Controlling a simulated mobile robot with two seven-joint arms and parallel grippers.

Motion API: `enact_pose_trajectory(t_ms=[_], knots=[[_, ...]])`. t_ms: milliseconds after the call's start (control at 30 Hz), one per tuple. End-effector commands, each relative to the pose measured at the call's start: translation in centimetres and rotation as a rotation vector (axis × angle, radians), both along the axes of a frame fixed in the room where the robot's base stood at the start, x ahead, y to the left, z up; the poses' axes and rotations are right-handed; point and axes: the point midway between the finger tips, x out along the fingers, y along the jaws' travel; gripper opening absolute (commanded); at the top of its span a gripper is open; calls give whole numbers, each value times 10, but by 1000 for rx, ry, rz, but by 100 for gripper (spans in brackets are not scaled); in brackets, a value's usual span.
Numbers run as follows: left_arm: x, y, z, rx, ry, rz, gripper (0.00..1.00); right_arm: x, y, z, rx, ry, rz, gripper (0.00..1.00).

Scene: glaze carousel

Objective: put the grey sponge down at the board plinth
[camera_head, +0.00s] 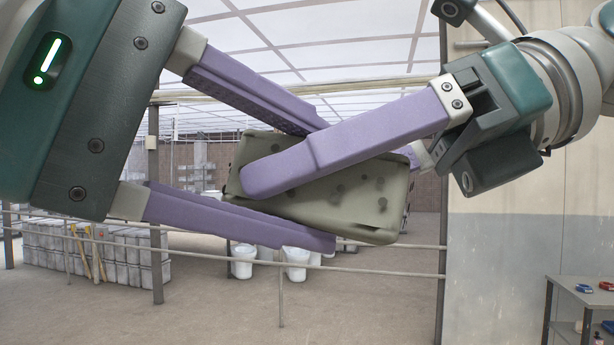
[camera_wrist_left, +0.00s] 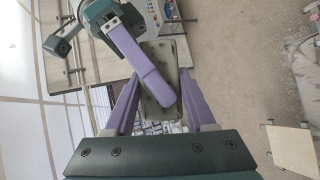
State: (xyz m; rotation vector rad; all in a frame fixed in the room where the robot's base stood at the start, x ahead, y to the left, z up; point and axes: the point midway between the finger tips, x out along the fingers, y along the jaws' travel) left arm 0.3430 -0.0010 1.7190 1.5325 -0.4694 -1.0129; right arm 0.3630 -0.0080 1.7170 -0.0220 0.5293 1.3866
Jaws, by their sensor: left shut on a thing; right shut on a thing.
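The sponge (camera_head: 350,207) is a grey-green block with dark pores, held tilted in mid-air; it also shows in the left wrist view (camera_wrist_left: 181,68). My left gripper (camera_head: 328,184) comes in from the left, its two purple fingers along the sponge's upper and lower edges. My right gripper (camera_head: 262,176) comes in from the right and is shut on the sponge too, one finger across its near face. Its other finger is mostly hidden behind the sponge. Both grippers hold the sponge together. I cannot make out the board plinth in either view.
A small table (camera_head: 585,292) with blue and red items stands at the lower right, beside a pale wall (camera_head: 520,240). A rail (camera_head: 390,272) runs behind the grippers. White buckets (camera_head: 296,262) and stacked pale blocks (camera_head: 95,250) stand beyond it. Bare floor lies below.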

Motion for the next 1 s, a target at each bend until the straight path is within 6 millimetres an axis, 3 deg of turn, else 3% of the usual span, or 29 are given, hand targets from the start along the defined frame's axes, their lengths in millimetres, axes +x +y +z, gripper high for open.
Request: enact_pose_trajectory(t_ms=[33, 267, 300, 367, 567, 867, 1000], knots=[[3, 2, -1, 3, 0, 10, 0, -3, 2, 1, 3, 1, 11, 44], [4, 2, -1, 4, 2, 14, 0, -4, 2, 1, 4, 1, 15, 18], [4, 3, -1, 4, 2, 14, 59, -4, 3, 2, 5, 1, 16, 13], [4, 2, -1, 4, 1, 14, 66, -4, 2, 1, 5, 1, 16, 8], [3, 2, -1, 3, 0, 10, 88, -3, 2, 1, 4, 1, 11, 8], [4, 3, -1, 6, -3, 13, 90, -2, 1, 1, 3, 1, 8, 8], [20, 19, -5, 41, -46, 64, 90, -2, 1, 1, 2, 0, 7, 8]])
